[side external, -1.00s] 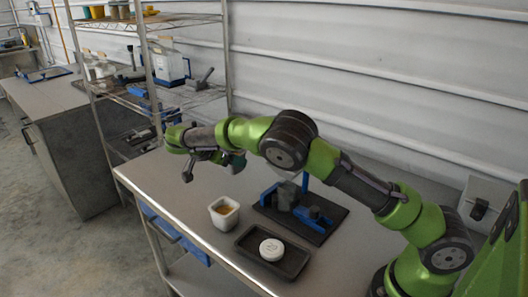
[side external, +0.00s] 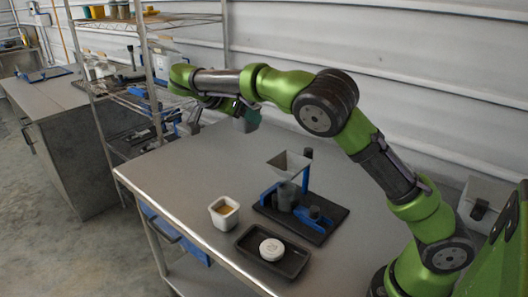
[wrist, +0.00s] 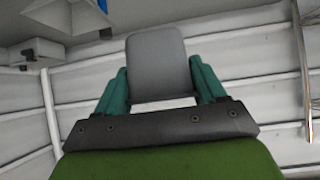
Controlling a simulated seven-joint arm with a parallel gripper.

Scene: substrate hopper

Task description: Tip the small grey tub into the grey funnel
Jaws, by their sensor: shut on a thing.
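My gripper (side external: 240,112) is shut on the small grey tub (side external: 247,121) and holds it in the air above the table, behind and to the left of the funnel in the side view. In the wrist view the tub (wrist: 158,62) sits between my two teal fingers; its contents do not show. I cannot tell its exact tilt. The grey funnel (side external: 288,164) stands wide end up on a blue stand with a dark base (side external: 325,228). A grey cup (side external: 287,196) is below the funnel. The tub is apart from the funnel.
A white square tub (side external: 224,222) with brown contents stands left of the base. A black tray (side external: 245,243) holds a round white thing (side external: 271,249). A wire shelf (side external: 180,20) stands behind on the left. The table's left part is clear.

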